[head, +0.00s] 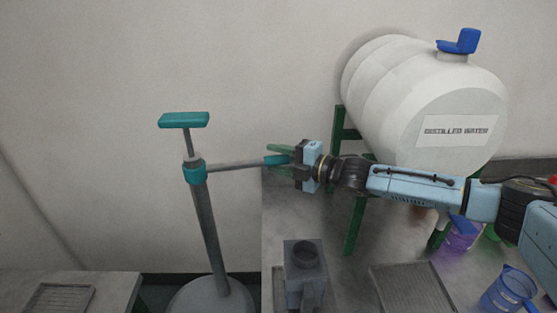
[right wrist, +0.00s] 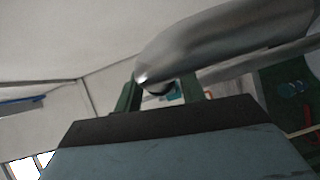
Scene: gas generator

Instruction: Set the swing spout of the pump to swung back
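The pump stands left of centre in the head view, with a grey upright body (head: 211,235), a teal collar (head: 195,172) and a teal T-handle (head: 184,120) on top. Its grey swing spout (head: 235,165) points right from the collar, with a teal part at its outer end. My right gripper (head: 280,154) is at that outer end, its green fingers apart. In the right wrist view a silver tube (right wrist: 225,45) crosses close over the fingers (right wrist: 162,95) and hides their tips. I cannot tell whether they touch it. My left gripper is out of view.
A white distilled water tank (head: 425,105) on a green stand (head: 355,225) is behind my right arm. A grey box with a round opening (head: 305,275), a tray (head: 410,290) and a blue jug (head: 508,290) are on the right bench. Another bench (head: 110,290) is at lower left.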

